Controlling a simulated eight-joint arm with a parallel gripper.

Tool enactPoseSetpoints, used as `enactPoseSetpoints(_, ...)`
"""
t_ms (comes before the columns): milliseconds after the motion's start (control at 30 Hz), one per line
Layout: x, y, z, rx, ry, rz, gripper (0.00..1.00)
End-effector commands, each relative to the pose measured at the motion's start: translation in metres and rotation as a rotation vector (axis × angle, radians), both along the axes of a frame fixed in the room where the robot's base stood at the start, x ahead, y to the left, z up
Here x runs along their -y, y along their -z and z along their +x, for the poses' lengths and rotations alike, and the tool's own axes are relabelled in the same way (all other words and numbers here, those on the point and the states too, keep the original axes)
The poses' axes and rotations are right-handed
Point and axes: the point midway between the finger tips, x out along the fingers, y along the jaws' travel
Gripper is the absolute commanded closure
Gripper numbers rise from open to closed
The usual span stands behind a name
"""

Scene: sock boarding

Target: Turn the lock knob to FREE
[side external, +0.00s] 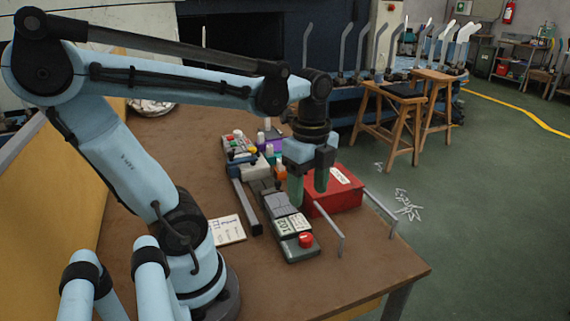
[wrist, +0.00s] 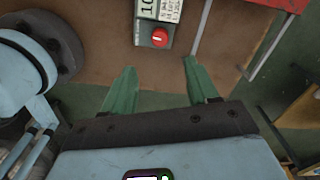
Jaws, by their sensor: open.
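A red round knob (side external: 305,240) sits on the front end of a grey control box (side external: 297,254) on the brown bench. Behind it is a light label panel (side external: 292,225); its lettering is too small to read, so I cannot tell the knob's setting or whether it is the lock knob. The red knob also shows in the wrist view (wrist: 159,37), beyond my fingertips and roughly between them. My gripper (side external: 308,196) points down with two green fingers spread, open and empty. It hangs above the bench beside the red case, apart from the knob.
A red case (side external: 345,195) stands just right of the control box. A dark bar (side external: 246,207) and a printed card (side external: 228,230) lie to the left. Small coloured containers (side external: 267,147) stand behind. The front bench is clear.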

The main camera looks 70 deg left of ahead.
Motion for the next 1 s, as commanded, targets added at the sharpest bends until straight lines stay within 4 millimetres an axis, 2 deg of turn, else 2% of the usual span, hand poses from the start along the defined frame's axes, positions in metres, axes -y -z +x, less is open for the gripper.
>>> enactPoseSetpoints(167,0.000,0.011,0.001,0.000,0.000,0.000,0.41)
enactPoseSetpoints(1000,0.000,0.100,0.000,0.000,0.000,0.000,0.41)
